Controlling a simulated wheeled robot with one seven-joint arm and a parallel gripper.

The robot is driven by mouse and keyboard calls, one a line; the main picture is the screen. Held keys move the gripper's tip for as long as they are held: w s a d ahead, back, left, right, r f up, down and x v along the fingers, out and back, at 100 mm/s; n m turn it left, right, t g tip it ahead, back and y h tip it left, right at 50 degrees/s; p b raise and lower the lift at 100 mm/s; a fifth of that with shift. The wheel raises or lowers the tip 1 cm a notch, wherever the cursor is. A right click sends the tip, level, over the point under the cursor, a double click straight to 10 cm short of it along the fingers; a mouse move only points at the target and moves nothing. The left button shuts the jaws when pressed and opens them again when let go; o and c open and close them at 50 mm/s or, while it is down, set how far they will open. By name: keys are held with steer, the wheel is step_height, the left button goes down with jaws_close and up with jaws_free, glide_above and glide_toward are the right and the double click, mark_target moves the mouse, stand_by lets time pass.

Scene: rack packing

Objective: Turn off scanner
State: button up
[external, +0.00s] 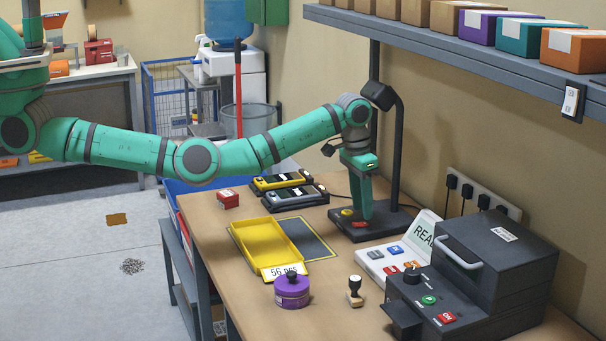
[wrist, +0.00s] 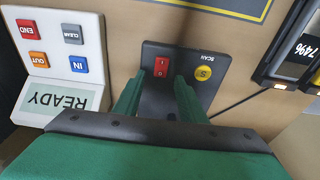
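The scanner has a black base (external: 378,233) with a tall post and a dark head (external: 379,95) above it. On the base are a red rocker switch (wrist: 161,67) and a yellow round button (wrist: 204,74) near the word SCAN. They also show small in the external view, the switch (external: 361,224) in front of the button (external: 347,212). My gripper (wrist: 157,82) points down over the base, its green fingers apart with nothing between them. The red switch lies just beyond the fingertips in the wrist view. I cannot tell whether they touch the base or how the switch is set.
A white button panel (wrist: 62,55) with a READY display stands beside the base. A black machine (external: 490,260), a stamp (external: 355,291), a purple pot (external: 292,290), a yellow tray (external: 268,248) and handheld devices (external: 283,181) share the table. A shelf (external: 450,45) overhangs the back.

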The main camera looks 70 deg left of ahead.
mark_target(358, 224)
step_height(358, 224, up, 8)
steer(key=s, duration=0.1)
steer(key=shift+f, duration=0.1)
